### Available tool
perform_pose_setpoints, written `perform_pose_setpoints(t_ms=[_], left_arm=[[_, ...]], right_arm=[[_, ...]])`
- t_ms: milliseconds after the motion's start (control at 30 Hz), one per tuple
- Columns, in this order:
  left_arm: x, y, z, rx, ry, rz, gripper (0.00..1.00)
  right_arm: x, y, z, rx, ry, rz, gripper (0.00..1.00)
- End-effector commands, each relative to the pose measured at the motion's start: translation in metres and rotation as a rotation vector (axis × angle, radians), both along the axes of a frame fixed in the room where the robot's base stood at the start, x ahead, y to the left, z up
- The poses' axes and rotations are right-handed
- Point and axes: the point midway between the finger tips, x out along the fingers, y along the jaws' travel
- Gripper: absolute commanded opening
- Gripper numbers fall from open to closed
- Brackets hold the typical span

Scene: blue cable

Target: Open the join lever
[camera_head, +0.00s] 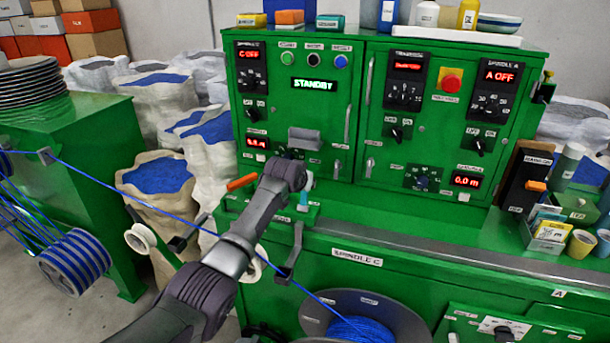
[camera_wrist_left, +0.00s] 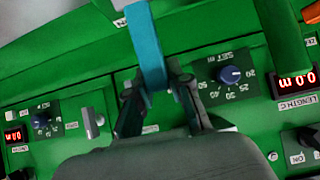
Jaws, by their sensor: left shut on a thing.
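My left arm reaches up from the bottom to the front of the green machine. Its gripper is mostly hidden behind the wrist in the head view, but in the left wrist view my left gripper (camera_wrist_left: 160,95) is shut on a teal lever (camera_wrist_left: 147,40). The lever stands between the two dark fingers and runs out of the top of the picture. A small teal part (camera_head: 304,199) shows just beside the wrist in the head view; it looks like the same lever. My right gripper is not in view.
A blue cable (camera_head: 130,186) runs diagonally past my arm to a spool (camera_head: 362,318) at the bottom. An orange-handled lever (camera_head: 242,181) is left of my wrist. The control panel (camera_head: 345,120) stands close behind it. Cups and boxes crowd the right end.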

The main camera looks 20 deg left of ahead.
Motion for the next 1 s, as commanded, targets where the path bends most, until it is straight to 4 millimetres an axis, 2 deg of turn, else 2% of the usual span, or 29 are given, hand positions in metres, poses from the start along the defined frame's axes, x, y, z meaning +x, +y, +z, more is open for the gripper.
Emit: perform_pose_setpoints(t_ms=[400,967,1000], left_arm=[[0.0063,-0.0008,-0.0068,0.005,0.172,0.0,0.0],[0.0064,-0.0002,-0.0075,0.007,0.197,0.0,0.0],[0.0064,-0.0002,-0.0075,0.007,0.197,0.0,0.22]], right_arm=[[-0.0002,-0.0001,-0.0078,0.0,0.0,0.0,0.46],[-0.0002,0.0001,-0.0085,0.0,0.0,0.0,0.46],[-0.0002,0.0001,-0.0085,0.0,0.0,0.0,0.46]])
